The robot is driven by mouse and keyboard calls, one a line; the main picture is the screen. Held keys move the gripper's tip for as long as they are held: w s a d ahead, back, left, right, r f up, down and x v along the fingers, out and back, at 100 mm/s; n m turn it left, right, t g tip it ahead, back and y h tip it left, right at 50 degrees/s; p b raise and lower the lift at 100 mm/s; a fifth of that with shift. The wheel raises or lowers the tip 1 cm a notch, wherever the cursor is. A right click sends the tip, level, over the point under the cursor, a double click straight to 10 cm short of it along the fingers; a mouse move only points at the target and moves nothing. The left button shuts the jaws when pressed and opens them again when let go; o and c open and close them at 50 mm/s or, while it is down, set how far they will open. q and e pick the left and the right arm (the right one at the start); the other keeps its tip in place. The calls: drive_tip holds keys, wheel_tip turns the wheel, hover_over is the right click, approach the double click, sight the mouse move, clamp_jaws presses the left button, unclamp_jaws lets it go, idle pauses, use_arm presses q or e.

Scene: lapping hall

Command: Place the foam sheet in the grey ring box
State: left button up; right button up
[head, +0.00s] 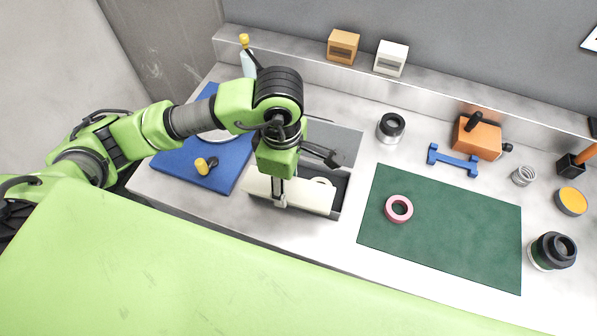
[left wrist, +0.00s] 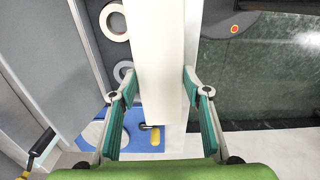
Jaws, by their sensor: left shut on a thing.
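The cream foam sheet (head: 305,196) is gripped by my left gripper (head: 281,198), which points down over the front part of the grey ring box (head: 345,141). The sheet also spans between the fingers of my left gripper (left wrist: 160,100) in the left wrist view (left wrist: 160,55). It covers part of the box; whether it touches the box is unclear. A white ring (head: 321,183) shows beside the sheet, and white rings (left wrist: 113,22) show in the left wrist view. My arm hides part of the box. My right gripper is out of view.
A blue mat (head: 178,165) with a yellow-ended item (head: 201,166) lies left of the box. A green mat (head: 450,240) with a pink ring (head: 399,209) lies right. A black-topped cylinder (head: 391,128), blue bracket (head: 453,160) and orange block (head: 477,138) stand behind it.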

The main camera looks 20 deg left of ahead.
use_arm(q)
drive_tip(key=w+f+p, duration=0.1)
drive_tip(key=w+f, duration=0.2)
drive_tip(key=w, duration=0.1)
drive_tip(key=w+f+p, duration=0.1)
drive_tip(key=w+f, duration=0.2)
drive_tip(key=f, duration=0.1)
drive_tip(key=shift+w+d+p, duration=0.1)
drive_tip(key=shift+w+p, duration=0.2)
drive_tip(key=shift+w, duration=0.05)
drive_tip(key=shift+w+f+p, duration=0.15)
drive_tip(key=shift+f+p, duration=0.15)
drive_tip(key=shift+p, duration=0.05)
wheel_tip(320, 180, down, 2)
drive_tip(key=shift+f+p, duration=0.1)
drive_tip(key=shift+p, duration=0.6)
drive_tip(key=shift+f, duration=0.25)
drive_tip(key=shift+f, duration=0.1)
drive_tip(key=shift+f+b, duration=0.15)
drive_tip(key=shift+b, duration=0.2)
drive_tip(key=o, duration=0.8)
